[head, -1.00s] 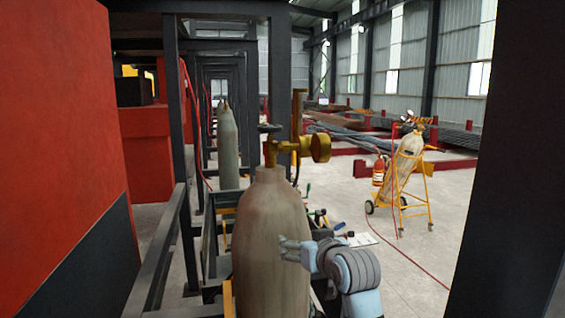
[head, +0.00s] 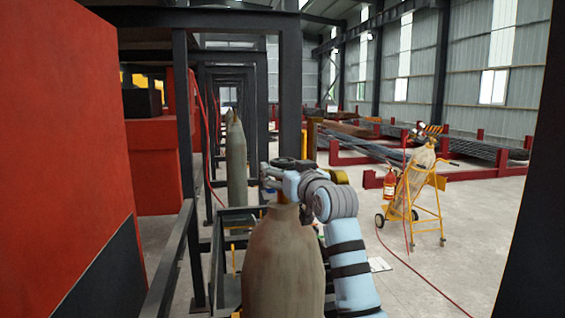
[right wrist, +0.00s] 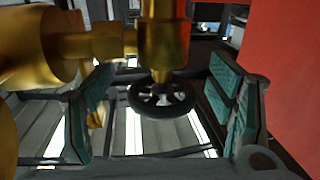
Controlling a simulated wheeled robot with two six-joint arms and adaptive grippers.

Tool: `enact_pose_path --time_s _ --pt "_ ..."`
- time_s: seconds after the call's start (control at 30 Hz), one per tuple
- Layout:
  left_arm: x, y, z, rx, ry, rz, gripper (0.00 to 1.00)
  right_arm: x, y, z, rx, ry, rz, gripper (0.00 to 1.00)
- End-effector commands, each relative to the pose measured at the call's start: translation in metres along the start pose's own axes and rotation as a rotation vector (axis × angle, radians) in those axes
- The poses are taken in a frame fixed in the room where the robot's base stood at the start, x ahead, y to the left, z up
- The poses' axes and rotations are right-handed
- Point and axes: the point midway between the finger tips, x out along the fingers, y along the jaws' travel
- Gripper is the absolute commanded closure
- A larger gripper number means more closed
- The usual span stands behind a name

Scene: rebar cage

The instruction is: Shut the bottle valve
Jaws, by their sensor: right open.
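The tan gas bottle (head: 284,260) stands upright in front of me in the head view, its neck partly behind my right gripper (head: 272,180). The dark valve handwheel (head: 288,163) shows at the top, next to the gripper. In the right wrist view the black spoked handwheel (right wrist: 162,98) sits under the brass valve stem (right wrist: 163,40). My right gripper (right wrist: 163,115) is open, with one teal-padded finger on each side of the wheel. Gaps show between wheel and pads; the depth is hard to judge. My left gripper is not in view.
A brass regulator (right wrist: 40,45) sticks out left of the valve in the right wrist view. A red panel (head: 60,130) and dark steel posts (head: 290,90) stand close on the left. A yellow bottle cart (head: 425,205) stands on open floor at right.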

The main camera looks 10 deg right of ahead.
Motion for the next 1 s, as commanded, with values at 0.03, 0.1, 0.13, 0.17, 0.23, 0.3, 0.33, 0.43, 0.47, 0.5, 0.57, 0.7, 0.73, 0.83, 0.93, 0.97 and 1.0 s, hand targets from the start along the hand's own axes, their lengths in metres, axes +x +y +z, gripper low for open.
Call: enact_pose_path --time_s 0.03,0.1,0.13,0.17,0.23,0.3,0.33,0.43,0.47,0.5,0.57,0.7,0.73,0.83,0.93,0.97,1.0 --pt "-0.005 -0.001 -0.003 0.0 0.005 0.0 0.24 0.006 -0.001 -0.002 0.0 -0.003 -0.001 0.24" --pt "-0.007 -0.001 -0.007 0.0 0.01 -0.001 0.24 0.012 -0.001 -0.002 0.0 -0.001 -0.001 0.24" --pt "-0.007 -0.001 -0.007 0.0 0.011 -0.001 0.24 0.014 -0.001 -0.001 0.0 -0.001 -0.001 0.24" --pt "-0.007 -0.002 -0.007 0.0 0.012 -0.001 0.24 0.015 -0.001 -0.001 0.0 -0.001 -0.001 0.24" --pt "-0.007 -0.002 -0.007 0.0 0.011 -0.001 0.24 0.017 -0.001 0.0 0.001 0.0 -0.001 0.24" --pt "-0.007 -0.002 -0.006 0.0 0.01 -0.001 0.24 0.017 -0.001 0.001 0.001 0.0 -0.001 0.24" --pt "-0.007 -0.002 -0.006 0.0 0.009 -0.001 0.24 0.017 -0.001 0.001 0.001 0.0 -0.001 0.24" --pt "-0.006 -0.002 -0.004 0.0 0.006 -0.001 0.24 0.017 -0.001 0.001 0.001 0.0 -0.001 0.24" --pt "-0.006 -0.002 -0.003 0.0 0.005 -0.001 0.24 0.017 -0.001 0.001 0.001 0.0 -0.001 0.27" --pt "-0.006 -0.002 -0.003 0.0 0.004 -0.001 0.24 0.017 -0.001 0.001 0.001 -0.001 -0.001 0.34" --pt "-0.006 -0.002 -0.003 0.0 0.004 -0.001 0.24 0.017 -0.001 0.002 0.001 -0.001 -0.001 0.43" --pt "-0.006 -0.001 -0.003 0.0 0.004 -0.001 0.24 0.017 -0.001 0.002 0.001 -0.001 -0.001 0.66" --pt "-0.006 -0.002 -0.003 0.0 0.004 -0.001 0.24 0.017 -0.001 0.002 0.0 -0.001 0.0 0.71" --pt "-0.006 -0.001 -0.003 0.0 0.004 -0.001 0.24 0.017 0.001 0.002 0.0 -0.001 0.003 0.87" --pt "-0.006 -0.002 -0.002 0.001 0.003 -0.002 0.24 0.016 0.003 0.001 -0.001 -0.001 0.005 0.97" --pt "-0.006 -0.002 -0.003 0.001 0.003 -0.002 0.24 0.016 0.003 0.001 -0.001 0.0 0.006 0.97" --pt "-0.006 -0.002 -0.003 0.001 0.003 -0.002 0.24 0.016 0.003 0.001 -0.001 0.0 0.006 0.97"
